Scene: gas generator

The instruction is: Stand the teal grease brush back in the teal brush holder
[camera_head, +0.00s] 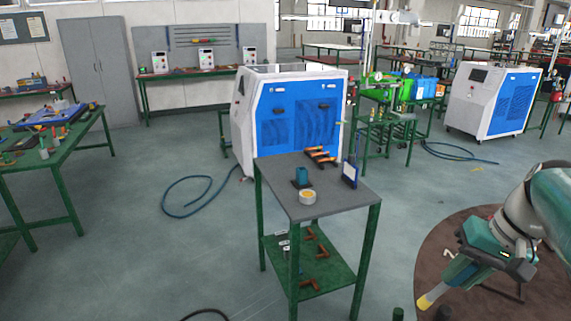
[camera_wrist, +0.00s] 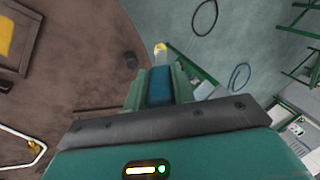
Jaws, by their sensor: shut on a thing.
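My gripper (camera_head: 464,270) is at the lower right of the head view, to the right of the small table and apart from it. It is shut on the teal grease brush (camera_head: 437,290), whose pale section and yellow tip point down and left. In the wrist view, the brush (camera_wrist: 160,84) lies between the two fingers (camera_wrist: 160,97), with its yellow tip pointing away. The teal brush holder (camera_head: 302,176) stands upright on a dark base on the grey table top (camera_head: 335,200). The inside of the holder is too small to make out.
A yellow-and-white roll (camera_head: 307,197) sits just in front of the holder. Orange-handled tools (camera_head: 320,157) and a blue upright panel (camera_head: 350,172) are on the same table. A blue-and-white machine (camera_head: 290,115) stands behind it. Floor is open between the table and my gripper.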

